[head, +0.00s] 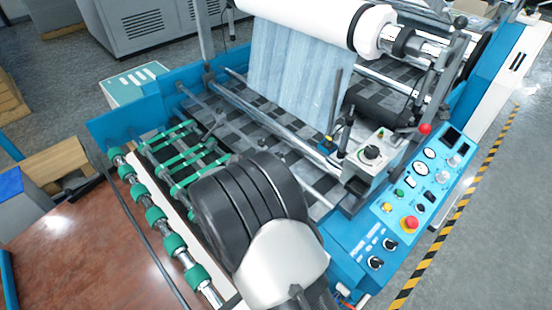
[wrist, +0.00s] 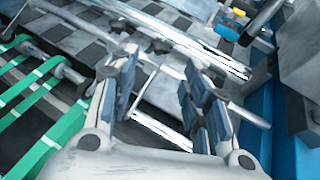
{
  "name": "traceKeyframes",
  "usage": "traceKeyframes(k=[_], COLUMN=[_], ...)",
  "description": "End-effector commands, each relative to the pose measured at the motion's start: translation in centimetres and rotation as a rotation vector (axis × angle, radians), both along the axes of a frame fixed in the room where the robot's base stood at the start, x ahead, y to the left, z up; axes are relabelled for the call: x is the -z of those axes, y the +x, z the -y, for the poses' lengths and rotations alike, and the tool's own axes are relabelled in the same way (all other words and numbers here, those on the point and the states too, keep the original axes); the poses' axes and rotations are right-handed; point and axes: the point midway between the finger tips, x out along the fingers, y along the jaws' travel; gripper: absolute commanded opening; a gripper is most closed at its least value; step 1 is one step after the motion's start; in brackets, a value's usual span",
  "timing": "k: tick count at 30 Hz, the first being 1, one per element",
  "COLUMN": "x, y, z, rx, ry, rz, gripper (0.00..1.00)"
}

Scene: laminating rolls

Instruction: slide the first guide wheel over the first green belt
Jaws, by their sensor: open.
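Several green belts (head: 190,158) run side by side at the left part of the machine in the head view. In the wrist view, green belts (wrist: 62,132) cross the left side, left of my gripper. A small pale round part, apparently a guide wheel (wrist: 62,70), sits on a rod beside the belts, left of my left finger. Which belt is the first cannot be told. My gripper (wrist: 162,98) is open, with nothing held between its blue-grey fingers, above metal bars and the checkered bed. In the head view my dark arm hides the gripper and nearby belts.
A metal shaft with green rollers (head: 145,192) lies along the machine's left edge. A large white roll (head: 310,18) feeds a blue-grey sheet (head: 295,85) at the back. A grey control box (head: 368,152) and a blue button panel (head: 425,185) stand right of my arm.

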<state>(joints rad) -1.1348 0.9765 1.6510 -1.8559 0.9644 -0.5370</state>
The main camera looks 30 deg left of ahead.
Motion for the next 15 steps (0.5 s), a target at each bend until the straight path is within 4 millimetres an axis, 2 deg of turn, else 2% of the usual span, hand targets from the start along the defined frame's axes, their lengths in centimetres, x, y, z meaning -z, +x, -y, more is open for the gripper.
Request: traceKeyframes(k=[1, 6, 15], x=[0.6, 2.0, 3.7], y=[1.2, 4.6, 8.9], z=[0.0, -0.3, -0.9], rx=[0.004, 0.004, 0.004], ry=[0.000, 0.000, 0.002], rz=[0.001, 0.001, 0.000], gripper=[0.44, 0.44, 0.44])
